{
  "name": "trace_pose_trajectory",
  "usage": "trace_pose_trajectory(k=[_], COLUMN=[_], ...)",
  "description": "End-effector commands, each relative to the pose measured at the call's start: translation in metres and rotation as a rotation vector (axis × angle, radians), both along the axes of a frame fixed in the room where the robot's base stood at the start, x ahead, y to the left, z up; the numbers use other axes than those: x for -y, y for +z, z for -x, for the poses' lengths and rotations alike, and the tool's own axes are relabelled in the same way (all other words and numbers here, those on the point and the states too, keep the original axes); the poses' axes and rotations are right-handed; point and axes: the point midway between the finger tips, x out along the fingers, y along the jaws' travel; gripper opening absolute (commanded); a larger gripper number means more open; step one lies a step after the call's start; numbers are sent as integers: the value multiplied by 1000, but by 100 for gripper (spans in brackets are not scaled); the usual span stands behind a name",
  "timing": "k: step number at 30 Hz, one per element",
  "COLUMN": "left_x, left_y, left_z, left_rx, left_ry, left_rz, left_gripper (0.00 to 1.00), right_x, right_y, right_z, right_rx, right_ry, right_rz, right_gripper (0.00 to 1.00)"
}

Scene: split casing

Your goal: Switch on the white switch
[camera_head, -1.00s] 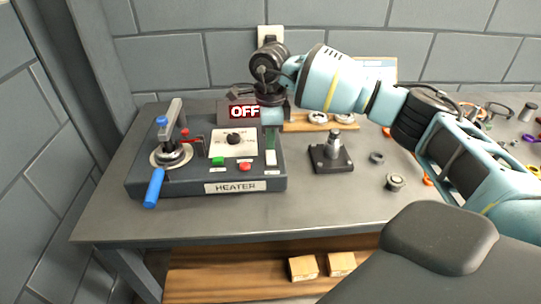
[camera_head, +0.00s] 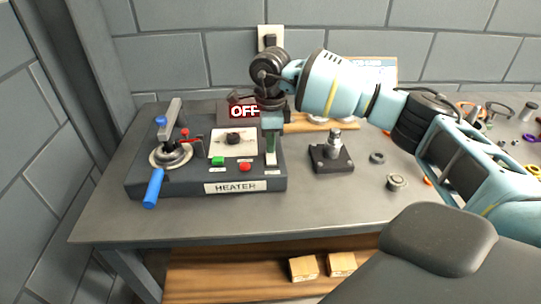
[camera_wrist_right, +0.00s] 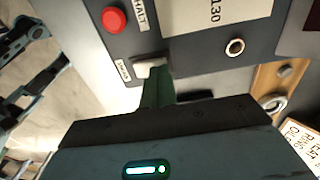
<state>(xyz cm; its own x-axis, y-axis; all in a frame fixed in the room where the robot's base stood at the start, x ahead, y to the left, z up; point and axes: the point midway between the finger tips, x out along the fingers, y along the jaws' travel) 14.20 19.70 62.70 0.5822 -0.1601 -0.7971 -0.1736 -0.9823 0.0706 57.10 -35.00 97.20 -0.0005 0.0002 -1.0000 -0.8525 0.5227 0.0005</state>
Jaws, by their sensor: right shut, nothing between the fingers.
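The heater box (camera_head: 150,187) stands on the left of the table, and its display (camera_head: 243,112) reads OFF in the head view. The white switch (camera_head: 271,160) is at the right end of its top; it shows in the wrist view as a small white block (camera_wrist_right: 148,66). My right gripper (camera_head: 271,152) is shut and empty, its green fingers pointing down at the switch. In the wrist view the fingertips are right at the switch and cover part of it; I cannot tell whether they touch. My left gripper is not in view.
Beside the switch are a red button (camera_head: 245,167), a green button (camera_head: 218,161) and a black dial (camera_head: 234,139). A clamp with a blue handle (camera_head: 153,188) stands on the box's left. A dark block with a metal post (camera_head: 332,155) stands to the right.

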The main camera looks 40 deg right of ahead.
Motion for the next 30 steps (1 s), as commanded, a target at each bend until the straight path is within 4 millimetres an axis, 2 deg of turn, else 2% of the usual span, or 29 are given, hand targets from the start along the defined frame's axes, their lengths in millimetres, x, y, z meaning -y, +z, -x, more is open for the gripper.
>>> trace_pose_trajectory(k=[20, 30], left_x=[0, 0], left_y=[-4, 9], left_z=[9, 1], left_rx=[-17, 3], left_ry=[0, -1], left_rz=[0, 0], left_gripper=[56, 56], right_x=[0, 0], right_y=[-8, 11], right_z=[0, 0], right_rx=[-1, 4], right_ry=[0, 0], right_rz=[0, 0], right_gripper=[0, 0])
